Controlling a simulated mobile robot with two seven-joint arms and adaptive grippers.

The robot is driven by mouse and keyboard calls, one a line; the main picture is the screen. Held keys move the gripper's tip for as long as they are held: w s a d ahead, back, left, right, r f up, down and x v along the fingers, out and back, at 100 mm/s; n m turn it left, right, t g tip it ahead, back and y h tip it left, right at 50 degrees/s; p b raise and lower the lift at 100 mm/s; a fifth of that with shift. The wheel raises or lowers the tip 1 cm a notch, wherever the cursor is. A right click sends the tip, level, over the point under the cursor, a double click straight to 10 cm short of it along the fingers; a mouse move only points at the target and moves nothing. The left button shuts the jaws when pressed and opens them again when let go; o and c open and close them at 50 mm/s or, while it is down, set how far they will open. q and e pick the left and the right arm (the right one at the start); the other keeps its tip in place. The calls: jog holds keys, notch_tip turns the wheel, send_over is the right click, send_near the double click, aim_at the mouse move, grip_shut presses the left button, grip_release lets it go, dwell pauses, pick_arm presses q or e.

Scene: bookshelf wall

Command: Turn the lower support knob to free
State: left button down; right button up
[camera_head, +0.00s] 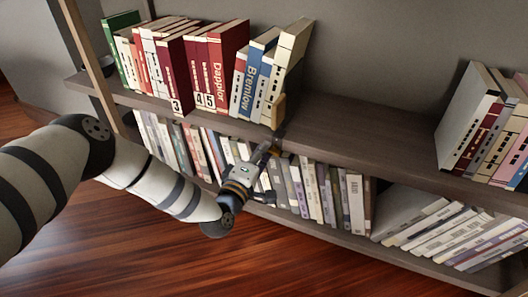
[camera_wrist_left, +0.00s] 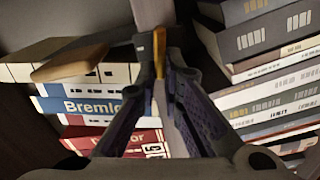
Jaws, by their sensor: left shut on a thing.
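My left gripper (camera_head: 275,146) is at the front edge of the upper shelf board, below the right end of the upper book row. In the left wrist view the fingers of my left gripper (camera_wrist_left: 160,48) come together at the grey board edge. They are shut on a thin orange-yellow piece (camera_wrist_left: 160,95) that appears to be the support knob. The fingers hide most of it, so its turned position cannot be told. A tan wooden block (camera_head: 279,111) stands against the last upper book, also seen in the left wrist view (camera_wrist_left: 70,65). My right gripper is not in view.
Upper books (camera_head: 215,65) stand left of the wooden block; the last ones lean. The upper board (camera_head: 350,130) is bare to its right, up to another book group (camera_head: 490,120). Lower-shelf books (camera_head: 315,190) stand close behind my gripper; others (camera_head: 440,235) lean at right.

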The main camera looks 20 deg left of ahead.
pick_arm(q)
jog(key=shift+w+n, duration=0.1)
jog(key=shift+n, duration=0.9)
jog(key=shift+b, duration=0.3)
jog(key=c, duration=1.7)
grip_release()
jog(key=shift+f, duration=0.15)
jog(key=s, duration=1.2)
jog(key=shift+a, duration=0.2)
